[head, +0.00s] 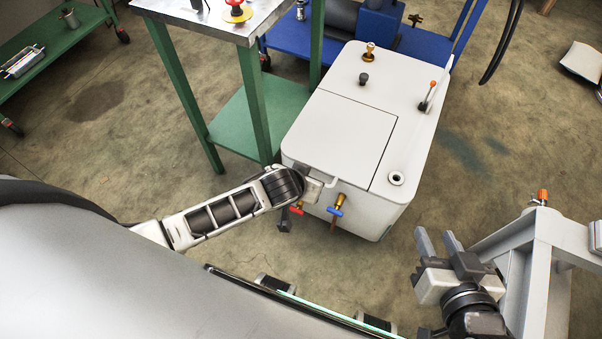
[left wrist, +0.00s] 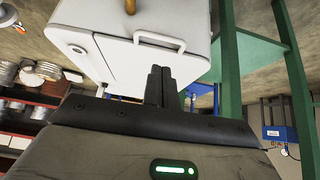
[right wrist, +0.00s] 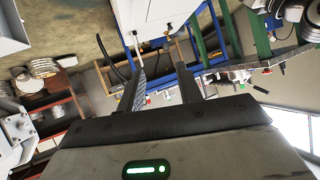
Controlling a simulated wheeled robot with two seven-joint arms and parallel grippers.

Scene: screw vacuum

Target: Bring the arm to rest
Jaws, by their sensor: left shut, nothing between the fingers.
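My left gripper (left wrist: 159,82) is shut and empty, its two dark fingers together in the left wrist view. They appear just below the white handle (left wrist: 160,40) on the front of the white machine (head: 340,130), with a gap in the picture; contact is not visible. In the head view the left wrist (head: 283,186) is at the machine's front left corner, and its fingers are mostly hidden. My right gripper (head: 438,243) is open and empty, fingers apart over the floor right of the machine; it also shows in the right wrist view (right wrist: 163,88).
A green table (head: 237,125) stands beside the machine at the left. Red and blue valve handles (head: 336,210) stick out from the machine's front. A grey metal frame (head: 545,240) stands close beside my right gripper. Bare floor (head: 160,110) is free at the left.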

